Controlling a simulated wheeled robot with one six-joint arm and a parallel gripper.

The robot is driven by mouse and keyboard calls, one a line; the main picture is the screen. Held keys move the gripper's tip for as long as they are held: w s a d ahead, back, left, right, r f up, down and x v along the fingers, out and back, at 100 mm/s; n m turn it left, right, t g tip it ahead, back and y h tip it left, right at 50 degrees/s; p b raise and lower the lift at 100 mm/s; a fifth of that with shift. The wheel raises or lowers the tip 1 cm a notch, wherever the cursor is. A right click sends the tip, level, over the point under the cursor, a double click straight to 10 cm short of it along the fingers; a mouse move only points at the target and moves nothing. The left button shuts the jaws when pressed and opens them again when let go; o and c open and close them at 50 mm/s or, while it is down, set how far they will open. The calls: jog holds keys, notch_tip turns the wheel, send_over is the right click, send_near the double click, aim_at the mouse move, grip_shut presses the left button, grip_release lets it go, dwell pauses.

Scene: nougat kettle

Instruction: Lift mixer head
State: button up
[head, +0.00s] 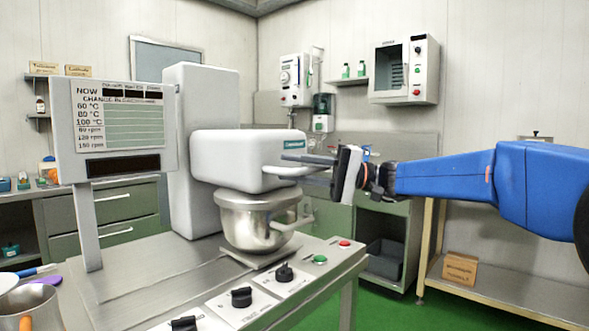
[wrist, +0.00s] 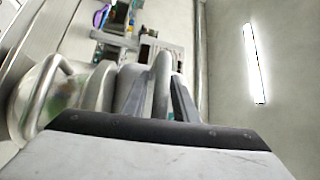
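The mixer head (head: 240,160) is a white rounded block, lying level over the steel bowl (head: 255,222) in the head view. A light bar handle (head: 290,172) sticks out from its right end. My gripper (head: 305,160) reaches in from the right, with its fingers at the handle. In the wrist view, my gripper's two grey fingers (wrist: 163,98) stand apart, with the handle (wrist: 161,70) showing between them. A narrow gap shows beside the right finger. Contact with the handle is not clear. The bowl (wrist: 40,98) shows at the left there.
A display panel (head: 115,130) stands left of the mixer column (head: 205,150). Knobs (head: 241,297) and green and red buttons (head: 344,243) line the table's front. A pot (head: 28,305) is at the lower left. The bowl's handle (head: 291,222) sticks out below my gripper. Space above the head is clear.

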grip_shut()
notch_tip(320, 180, up, 17)
jog(key=shift+f, duration=0.15)
dwell(0.3)
jog(key=shift+o, duration=1.5)
grip_release()
jog(key=w+d+f, duration=0.2)
jog(key=d, duration=1.5)
jog(key=shift+f, duration=0.2)
jog(key=shift+w, duration=0.1)
